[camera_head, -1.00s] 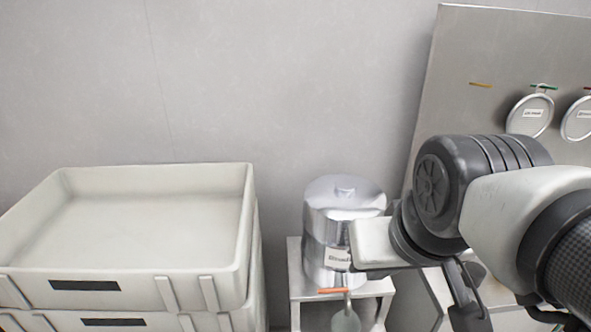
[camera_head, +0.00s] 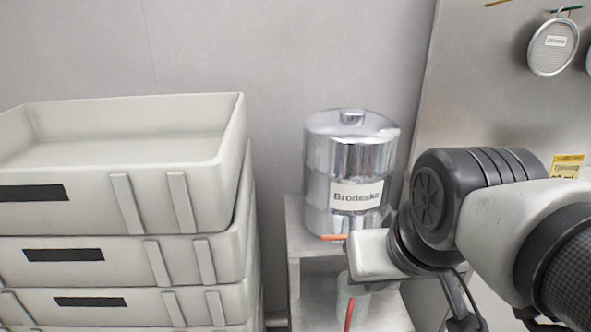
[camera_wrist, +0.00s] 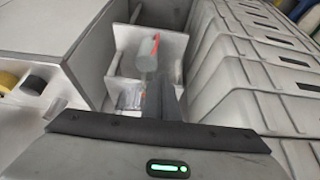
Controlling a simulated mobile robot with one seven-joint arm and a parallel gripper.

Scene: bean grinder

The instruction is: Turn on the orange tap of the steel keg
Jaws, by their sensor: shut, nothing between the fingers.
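The steel keg (camera_head: 343,160) is a shiny cylinder with a lid knob and a "Brodeska" label, upright in the head view. Its orange tap handle (camera_head: 333,237) shows as a short, roughly level bar low on the front, just left of my white hand. The hand hides part of the tap area. My fingers are hidden in the head view. In the wrist view my gripper (camera_wrist: 172,103) shows as dark fingers, shut and empty, over the stand area. Whether the fingers touch the tap cannot be told.
The keg stands on a light metal stand (camera_head: 302,238). Stacked grey crates (camera_head: 150,215) rise close on the left. A steel panel (camera_head: 490,100) with hanging round sieves is at the right.

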